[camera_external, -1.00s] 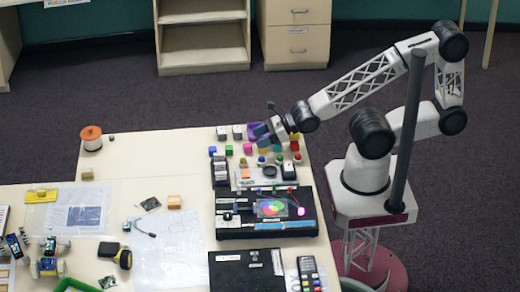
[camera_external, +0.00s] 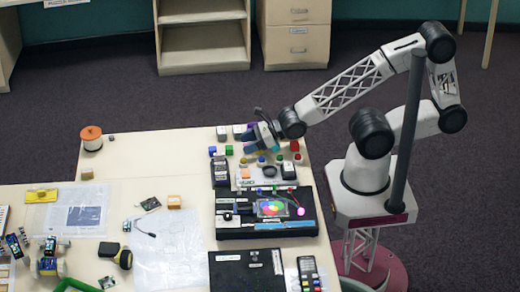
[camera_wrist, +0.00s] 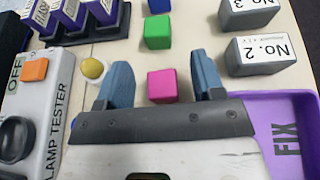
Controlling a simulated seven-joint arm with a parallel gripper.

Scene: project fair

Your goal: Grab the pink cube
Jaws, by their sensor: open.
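The pink cube (camera_wrist: 162,86) sits on the table between the two blue fingers of my gripper (camera_wrist: 161,88) in the wrist view. The fingers are open, with a gap on both sides of the cube. In the external view my gripper (camera_external: 262,137) is low over the cluster of small blocks at the table's far right end, and it hides the pink cube there.
A green cube (camera_wrist: 158,32) and a blue cube (camera_wrist: 159,5) lie beyond the pink one. Grey "No. 2" (camera_wrist: 262,54) and "No. 3" (camera_wrist: 250,14) blocks and a purple FIX tray (camera_wrist: 287,125) are at right.

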